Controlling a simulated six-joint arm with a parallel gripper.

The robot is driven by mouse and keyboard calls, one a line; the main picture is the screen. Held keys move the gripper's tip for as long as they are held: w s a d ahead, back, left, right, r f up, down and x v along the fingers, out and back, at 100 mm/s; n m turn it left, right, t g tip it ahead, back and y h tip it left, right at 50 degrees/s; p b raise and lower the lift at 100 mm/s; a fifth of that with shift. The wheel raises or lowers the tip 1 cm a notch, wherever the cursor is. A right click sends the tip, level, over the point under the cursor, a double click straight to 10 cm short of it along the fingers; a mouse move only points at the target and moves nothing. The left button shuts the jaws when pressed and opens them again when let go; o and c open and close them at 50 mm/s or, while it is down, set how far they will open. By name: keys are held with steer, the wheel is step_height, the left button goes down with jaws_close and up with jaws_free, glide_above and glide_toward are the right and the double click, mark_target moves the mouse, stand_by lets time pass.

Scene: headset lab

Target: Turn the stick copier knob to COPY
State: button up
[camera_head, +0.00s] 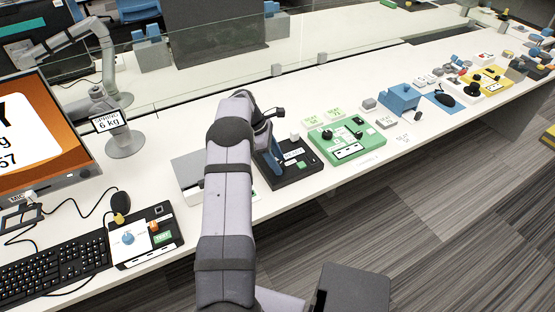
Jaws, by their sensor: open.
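A black-and-white panel (146,236) lies on the bench at the lower left, beside the keyboard. It carries a round blue knob (128,238), an orange part and a green label. A green panel (345,138) with dark knobs (327,134) lies right of my arm. The lettering is too small to tell which is the stick copier or where its knob points. My gripper (265,123) is at the far end of my arm, above the bench near a black box with a blue upright (272,160). It is open, its fingers mostly hidden, and apart from both panels.
A keyboard (50,262) and a monitor (35,130) stand at the left. A glass screen runs along the back.

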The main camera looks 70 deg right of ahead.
steer(key=shift+s+f, duration=0.1)
steer(key=shift+f, duration=0.15)
steer(key=c, duration=1)
steer(key=shift+c, duration=0.2)
steer(key=shift+d, duration=0.1)
steer(key=shift+d+f+m+y+b, duration=0.1)
steer(key=shift+m+y+b, duration=0.35)
steer(key=shift+m, duration=1.05)
